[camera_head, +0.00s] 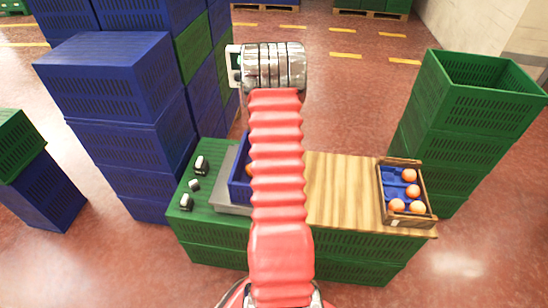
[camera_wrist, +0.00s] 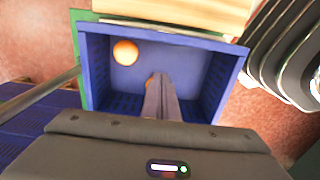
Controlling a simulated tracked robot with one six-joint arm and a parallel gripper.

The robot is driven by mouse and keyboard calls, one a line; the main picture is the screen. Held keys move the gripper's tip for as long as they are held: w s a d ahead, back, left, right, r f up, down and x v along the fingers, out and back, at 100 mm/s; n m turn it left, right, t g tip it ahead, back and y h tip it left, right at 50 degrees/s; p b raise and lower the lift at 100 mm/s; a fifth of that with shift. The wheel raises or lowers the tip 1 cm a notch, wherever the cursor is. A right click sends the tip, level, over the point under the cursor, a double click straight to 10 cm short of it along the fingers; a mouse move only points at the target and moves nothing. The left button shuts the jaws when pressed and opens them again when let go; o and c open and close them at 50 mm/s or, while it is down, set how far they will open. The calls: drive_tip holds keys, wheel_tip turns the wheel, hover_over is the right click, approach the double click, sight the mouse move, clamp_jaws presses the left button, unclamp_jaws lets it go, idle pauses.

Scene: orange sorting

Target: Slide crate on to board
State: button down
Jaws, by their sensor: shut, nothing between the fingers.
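The blue crate (camera_head: 238,186) sits on a grey metal plate (camera_head: 228,196) on the green crates, partly hidden behind my red arm. In the wrist view the crate (camera_wrist: 96,72) is open-topped, with one orange (camera_wrist: 125,52) in its far left corner. A second orange shows only as a sliver beside my fingers. My gripper (camera_wrist: 158,80) is shut and empty, its fingers over or inside the crate; their depth is unclear. The wooden board (camera_head: 340,185) lies right of the crate. Its edge (camera_wrist: 190,10) shows beyond the crate in the wrist view.
A wooden box (camera_head: 384,200) with several oranges stands at the board's right end. Small black-and-white items (camera_head: 200,165) lie left of the plate. Tall blue crate stacks (camera_head: 120,130) stand at left and a green stack (camera_head: 450,120) at right. The board's middle is clear.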

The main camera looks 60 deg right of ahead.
wheel_tip(320, 180, down, 10)
drive_tip(key=shift+r, duration=0.25)
drive_tip(key=s, duration=0.1)
drive_tip(key=s+d, duration=0.1)
drive_tip(key=s, duration=0.1)
drive_tip(key=shift+d, duration=0.1)
drive_tip(key=shift+s+d, duration=0.2)
drive_tip(key=shift+s, duration=0.15)
